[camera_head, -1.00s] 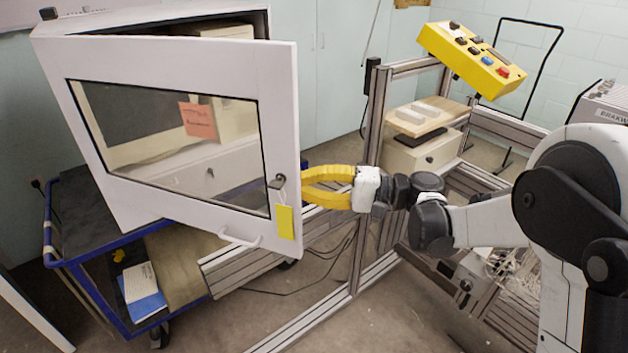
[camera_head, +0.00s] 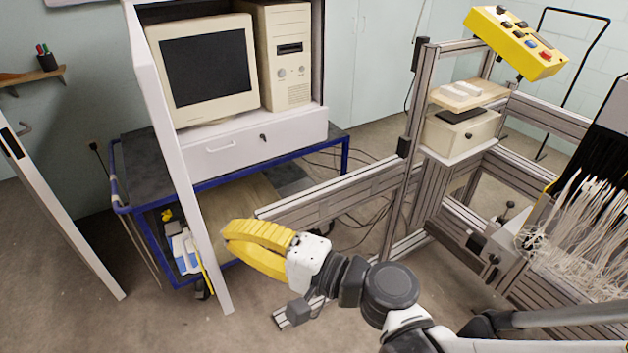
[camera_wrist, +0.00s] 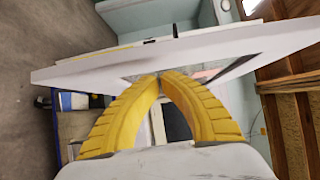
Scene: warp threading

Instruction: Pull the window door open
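The white window door (camera_head: 165,130) stands swung wide open and shows nearly edge-on in the head view, left of the cabinet opening. In the wrist view the door (camera_wrist: 90,68) crosses the top of the picture, with part of its window beyond the fingertips. My gripper (camera_head: 228,236) is on the door's inner side, close to its lower free part. Its yellow fingers meet at the tips in the wrist view (camera_wrist: 162,76), with nothing seen between them. I cannot tell whether the tips touch the door. The handle is hidden; a yellow tag edge (camera_head: 207,275) shows beside the door.
The open cabinet holds a beige monitor (camera_head: 205,70) and a computer case (camera_head: 285,60) above a white drawer (camera_head: 235,150). A blue cart (camera_head: 130,185) stands beneath. A metal frame (camera_head: 405,160) and a loom with white threads (camera_head: 590,230) stand right.

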